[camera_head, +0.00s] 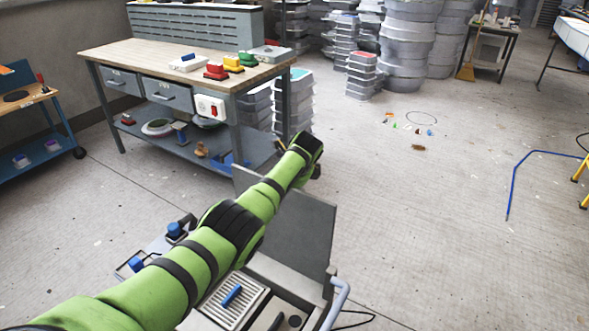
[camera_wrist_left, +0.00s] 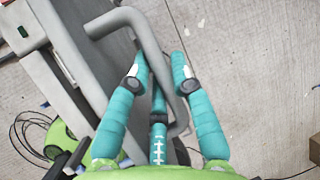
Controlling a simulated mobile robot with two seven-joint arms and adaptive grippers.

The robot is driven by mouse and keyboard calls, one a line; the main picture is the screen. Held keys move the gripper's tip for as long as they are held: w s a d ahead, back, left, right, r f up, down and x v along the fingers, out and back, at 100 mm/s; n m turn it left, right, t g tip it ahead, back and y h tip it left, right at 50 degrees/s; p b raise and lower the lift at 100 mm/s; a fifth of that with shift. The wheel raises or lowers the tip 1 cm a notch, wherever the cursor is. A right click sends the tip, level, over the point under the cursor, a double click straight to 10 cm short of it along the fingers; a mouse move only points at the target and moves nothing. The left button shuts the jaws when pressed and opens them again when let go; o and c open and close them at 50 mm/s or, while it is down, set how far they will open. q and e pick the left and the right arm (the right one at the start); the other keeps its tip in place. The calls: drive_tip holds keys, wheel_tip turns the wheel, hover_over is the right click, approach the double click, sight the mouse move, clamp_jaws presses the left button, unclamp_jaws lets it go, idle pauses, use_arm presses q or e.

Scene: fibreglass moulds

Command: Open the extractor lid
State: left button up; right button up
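The extractor lid looks to be the flat dark grey panel (camera_head: 300,232), standing raised and tilted above a grey box (camera_head: 268,268) in the head view. My green left arm crosses in front of it. Its black end reaches the lid's upper edge, and the fingers are hidden there. In the left wrist view, a bent grey bar handle (camera_wrist_left: 152,45) runs beside a grey panel (camera_wrist_left: 62,50). My left gripper (camera_wrist_left: 160,62) has its teal fingers apart on either side of the handle; firm contact does not show. My right gripper is in neither view.
A workbench (camera_head: 130,52) with drawers and coloured items stands behind the lid. Stacked grey moulds (camera_head: 408,40) stand farther back. The floor right of the lid is mostly clear.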

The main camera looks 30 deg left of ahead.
use_arm(q)
drive_tip(key=v, duration=1.1)
drive_tip(key=shift+w+d+r, duration=0.15)
drive_tip(key=shift+w+d, duration=0.1)
drive_tip(key=shift+d, duration=0.1)
drive_tip(key=shift+s+r, duration=0.25)
drive_tip(key=shift+a, duration=0.25)
drive_tip(key=shift+s+d+r, duration=0.15)
drive_tip(key=shift+s, duration=0.05)
drive_tip(key=shift+w, duration=0.1)
drive_tip(key=shift+f, duration=0.2)
